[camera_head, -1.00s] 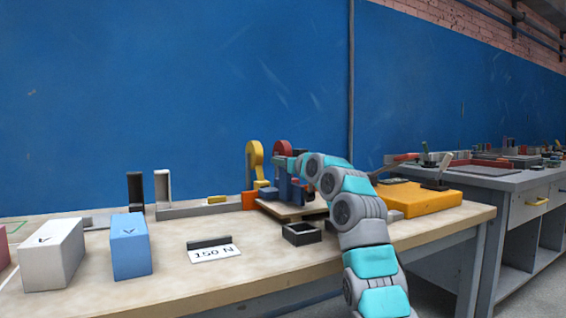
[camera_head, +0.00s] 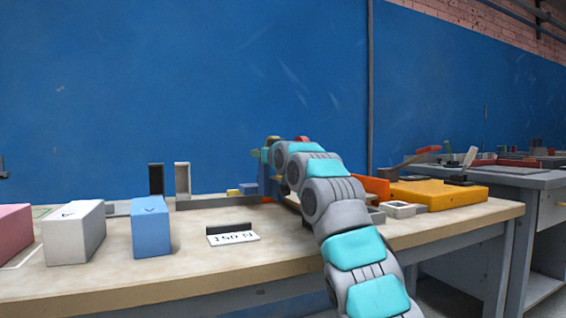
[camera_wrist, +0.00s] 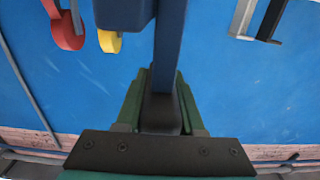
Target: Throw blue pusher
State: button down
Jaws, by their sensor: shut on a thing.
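In the wrist view the green fingers of my gripper (camera_wrist: 160,92) are shut on the blue pusher (camera_wrist: 171,40), a dark blue bar running up between them. A wider dark blue block (camera_wrist: 125,13) shows beside its upper part at the top edge. In the head view my arm hides most of the gripper and the mould behind it. A small blue part (camera_head: 249,188) shows just left of my wrist; I cannot tell whether it belongs to the pusher.
A red lever (camera_wrist: 67,30) and a yellow lever (camera_wrist: 110,41) show in the wrist view. White (camera_head: 75,233), blue (camera_head: 152,228) and pink (camera_head: 14,230) blocks stand left, with a label card (camera_head: 233,237). A yellow-orange slab (camera_head: 438,194) lies right.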

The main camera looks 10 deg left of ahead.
jog(key=s+a, duration=0.4)
jog(key=a, duration=0.2)
jog(key=shift+s+a, duration=0.15)
jog(key=shift+a, duration=0.05)
jog(key=c, duration=0.5)
grip_release()
jog(key=shift+a, duration=0.15)
jog(key=shift+b+v, duration=2.05)
jog(key=shift+v, duration=1.95)
